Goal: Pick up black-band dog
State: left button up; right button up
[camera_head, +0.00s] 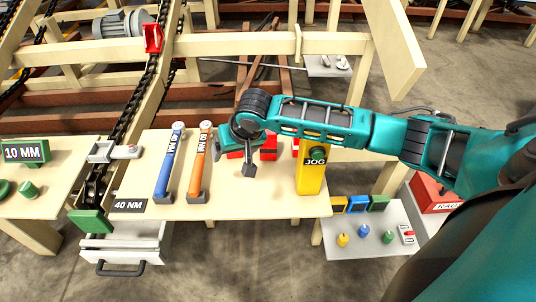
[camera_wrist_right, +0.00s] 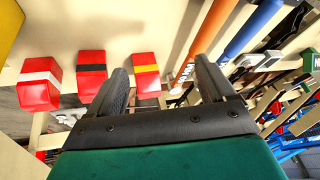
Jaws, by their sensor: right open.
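In the right wrist view three red dogs stand in a row on the cream table. The black-band dog (camera_wrist_right: 92,65) is the middle one, between the white-band dog (camera_wrist_right: 38,85) and the yellow-band dog (camera_wrist_right: 146,72). My right gripper (camera_wrist_right: 160,66) is open and empty; the yellow-band dog shows between its fingers, and the black-band dog lies just left of the left finger. In the head view my right gripper (camera_head: 248,170) hangs over the table in front of the row. The black-band dog there looks to be the middle red block (camera_head: 268,148); its band is unclear. My left gripper is not in view.
A blue tool (camera_head: 169,160) and an orange tool (camera_head: 201,160) stand left of the gripper. A yellow JOG post (camera_head: 311,175) stands close on the right. Below the table are an open drawer (camera_head: 120,252) and a lower shelf (camera_head: 362,246) with coloured pegs.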

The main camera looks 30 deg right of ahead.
aim_at(268, 133)
jog(key=w+d+r+m+g+h+b, duration=0.2)
jog(key=d+r+m+h+b, duration=0.15)
jog(key=d, duration=0.75)
jog(key=shift+m, duration=0.45)
jog(key=b+x, duration=0.1)
jog(key=x, duration=0.5)
jog(key=shift+w+d, duration=0.15)
jog(key=b+x, duration=0.2)
jog(key=x, duration=0.2)
jog(key=shift+w+f, duration=0.25)
jog(key=shift+f, duration=0.15)
jog(key=shift+w+f+b, duration=0.2)
jog(key=shift+f+b, duration=0.15)
jog(key=shift+f, duration=0.1)
jog(key=shift+t, duration=0.3)
jog(key=shift+c, duration=0.4)
jog(key=c, duration=1.2)
jog(key=shift+r, duration=0.1)
jog(key=shift+c, duration=0.6)
